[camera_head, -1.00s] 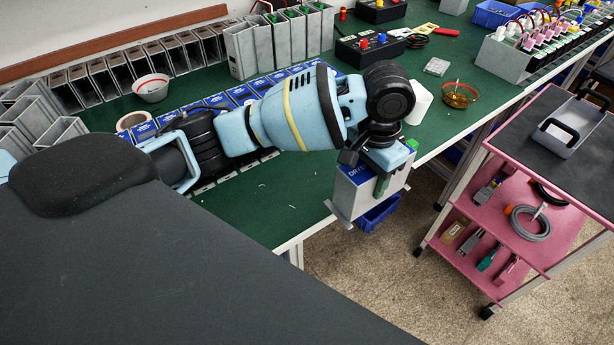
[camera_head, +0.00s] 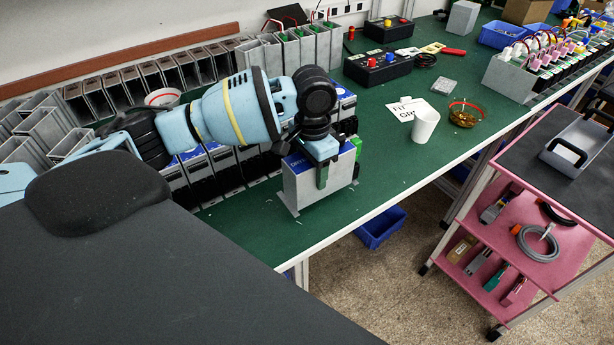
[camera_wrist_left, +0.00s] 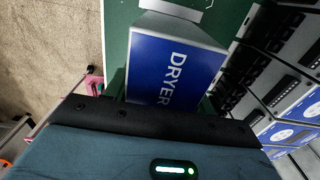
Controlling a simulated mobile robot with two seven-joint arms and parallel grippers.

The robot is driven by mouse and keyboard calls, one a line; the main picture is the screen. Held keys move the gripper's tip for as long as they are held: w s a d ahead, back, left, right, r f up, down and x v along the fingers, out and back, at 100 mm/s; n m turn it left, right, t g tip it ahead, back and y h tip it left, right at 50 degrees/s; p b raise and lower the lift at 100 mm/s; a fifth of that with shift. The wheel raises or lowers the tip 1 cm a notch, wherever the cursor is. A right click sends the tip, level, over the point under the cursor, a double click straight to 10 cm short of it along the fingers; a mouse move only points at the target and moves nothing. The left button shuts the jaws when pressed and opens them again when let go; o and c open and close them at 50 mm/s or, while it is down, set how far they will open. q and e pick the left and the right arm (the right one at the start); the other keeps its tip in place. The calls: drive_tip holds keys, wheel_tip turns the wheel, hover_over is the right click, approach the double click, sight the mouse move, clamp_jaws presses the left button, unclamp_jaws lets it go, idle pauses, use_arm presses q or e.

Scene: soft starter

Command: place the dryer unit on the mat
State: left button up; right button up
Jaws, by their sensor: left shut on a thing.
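The dryer unit (camera_head: 322,185), a grey box with a blue label, is held by its top in my left gripper (camera_head: 321,158). It is upright over the front part of the green bench surface (camera_head: 390,170), in front of the row of similar units. I cannot tell whether its base touches the green. In the left wrist view its blue face reading DRYER (camera_wrist_left: 172,72) is below the gripper, whose fingertips are hidden. No separate mat is clear; the green covering looks like one. My right gripper is out of view.
Several blue-labelled units (camera_head: 222,160) stand close behind and left. A white cup (camera_head: 425,126), a printed sheet (camera_head: 405,108) and an amber bowl (camera_head: 464,113) are to the right. A blue bin (camera_head: 380,227) is below the bench edge. A pink cart (camera_head: 500,240) stands at right.

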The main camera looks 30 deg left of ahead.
use_arm(q)
drive_tip(key=shift+a, duration=0.4)
drive_tip(key=f, duration=0.3)
drive_tip(key=shift+a, duration=0.3)
drive_tip(key=shift+f, duration=0.25)
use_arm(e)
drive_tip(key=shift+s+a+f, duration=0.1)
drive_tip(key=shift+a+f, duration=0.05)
use_arm(q)
drive_tip(key=o, duration=1.2)
drive_tip(key=shift+f, duration=0.15)
drive_tip(key=shift+o, duration=0.2)
wheel_tip(320, 180, up, 11)
drive_tip(key=shift+r+p, duration=0.1)
drive_tip(key=shift+p, duration=0.35)
drive_tip(key=shift+r, duration=0.55)
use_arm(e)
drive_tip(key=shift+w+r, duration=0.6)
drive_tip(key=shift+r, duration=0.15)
